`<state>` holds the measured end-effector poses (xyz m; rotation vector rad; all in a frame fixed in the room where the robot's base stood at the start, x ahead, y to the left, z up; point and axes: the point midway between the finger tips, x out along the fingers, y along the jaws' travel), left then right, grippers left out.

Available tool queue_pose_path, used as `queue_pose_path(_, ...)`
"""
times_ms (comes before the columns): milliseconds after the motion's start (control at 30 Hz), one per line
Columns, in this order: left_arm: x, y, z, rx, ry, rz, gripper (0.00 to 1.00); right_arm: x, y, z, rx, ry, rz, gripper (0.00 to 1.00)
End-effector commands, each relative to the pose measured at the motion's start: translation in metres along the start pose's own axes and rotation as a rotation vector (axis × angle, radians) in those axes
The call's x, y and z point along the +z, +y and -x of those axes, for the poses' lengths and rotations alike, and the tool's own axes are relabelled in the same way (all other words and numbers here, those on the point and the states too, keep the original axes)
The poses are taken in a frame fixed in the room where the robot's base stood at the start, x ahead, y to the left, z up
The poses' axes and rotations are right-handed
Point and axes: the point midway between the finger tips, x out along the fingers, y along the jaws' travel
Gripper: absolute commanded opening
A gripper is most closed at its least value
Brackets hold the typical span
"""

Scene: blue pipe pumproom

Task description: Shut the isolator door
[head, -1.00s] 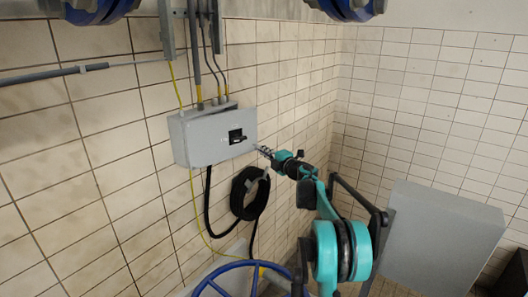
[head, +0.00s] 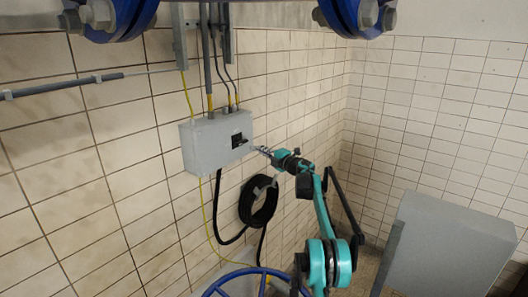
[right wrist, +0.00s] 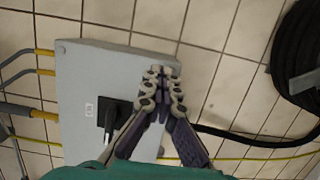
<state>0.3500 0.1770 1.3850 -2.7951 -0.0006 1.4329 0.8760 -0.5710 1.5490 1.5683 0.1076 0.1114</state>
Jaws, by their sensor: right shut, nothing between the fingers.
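The isolator (head: 212,152) is a grey box on the tiled wall, left of centre in the head view, with a black switch handle (head: 238,141) on its front. Its front door looks flush with the box, with no gap that I can make out. In the right wrist view the door (right wrist: 85,85) fills the left and middle. My right gripper (head: 263,150) is shut and empty at the door's right edge. Its fingertips (right wrist: 162,72) overlap the door in the right wrist view; I cannot tell whether they touch it. My left gripper is not in view.
A black cable coil (head: 259,201) hangs below right of the isolator. Conduits (head: 208,60) enter its top. Blue flanges (head: 355,12) hang overhead, and a blue handwheel (head: 250,277) is below. A large grey cabinet (head: 452,245) stands at the right.

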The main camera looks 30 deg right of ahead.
Motion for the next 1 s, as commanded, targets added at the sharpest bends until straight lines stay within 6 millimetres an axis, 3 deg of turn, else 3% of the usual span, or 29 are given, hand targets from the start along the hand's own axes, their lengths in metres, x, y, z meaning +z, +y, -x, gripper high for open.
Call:
queue_pose_path(233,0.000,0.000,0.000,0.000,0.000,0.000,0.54,-0.002,0.001,0.001,0.001,0.000,-0.001,0.00)
queue_pose_path(367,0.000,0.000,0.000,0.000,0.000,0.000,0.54,-0.001,0.001,0.012,0.001,0.000,-0.001,0.00)
queue_pose_path(800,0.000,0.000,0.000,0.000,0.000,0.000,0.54,0.000,0.001,0.103,0.002,-0.004,0.000,0.00)
queue_pose_path(1000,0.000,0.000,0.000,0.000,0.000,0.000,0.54,0.001,0.001,0.122,0.002,-0.003,0.000,0.00)
